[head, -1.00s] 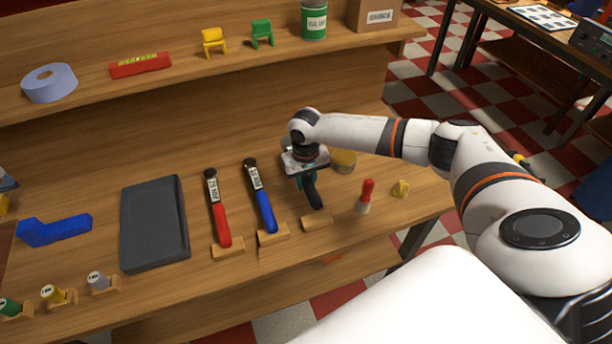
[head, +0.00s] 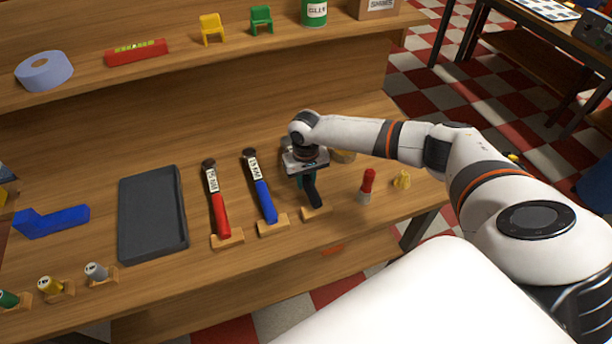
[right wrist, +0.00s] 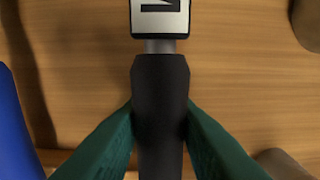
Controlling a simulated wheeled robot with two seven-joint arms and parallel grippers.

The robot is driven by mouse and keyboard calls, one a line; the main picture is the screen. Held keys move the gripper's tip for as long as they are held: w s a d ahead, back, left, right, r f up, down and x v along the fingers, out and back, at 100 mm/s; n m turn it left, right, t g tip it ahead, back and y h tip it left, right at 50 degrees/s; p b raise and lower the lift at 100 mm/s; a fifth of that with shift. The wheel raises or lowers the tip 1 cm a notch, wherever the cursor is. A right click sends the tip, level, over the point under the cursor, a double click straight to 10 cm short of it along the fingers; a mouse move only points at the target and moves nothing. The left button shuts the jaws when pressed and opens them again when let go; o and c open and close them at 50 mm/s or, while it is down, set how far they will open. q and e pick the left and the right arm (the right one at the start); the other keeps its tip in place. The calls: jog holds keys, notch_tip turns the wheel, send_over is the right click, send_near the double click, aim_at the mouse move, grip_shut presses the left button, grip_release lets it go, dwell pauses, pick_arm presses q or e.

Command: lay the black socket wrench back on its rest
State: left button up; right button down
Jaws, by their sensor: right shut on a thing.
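The black socket wrench (head: 312,192) is in my right gripper (head: 306,178), over the right part of the bench. In the right wrist view its black handle (right wrist: 160,105) runs between the two teal fingers of my right gripper (right wrist: 160,128), which are shut on it. A metal neck and a pale label plate show above the handle; the wrench's head is out of that view. The wooden rest (head: 316,214) is at the front edge, under the handle's near end. I cannot tell whether the handle touches it. My left gripper is not in view.
A blue-handled wrench (head: 265,203) and a red-handled wrench (head: 220,215) lie on rests to the left. A red-and-white screwdriver-like item (head: 366,187) and a small yellow piece (head: 402,179) stand to the right. A dark tray (head: 152,250) lies further left.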

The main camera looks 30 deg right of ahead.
jog(key=shift+f, duration=0.15)
jog(key=c, duration=1.1)
grip_release()
jog(key=shift+o, duration=0.2)
notch_tip(320, 180, up, 12)
jog(key=b, duration=0.2)
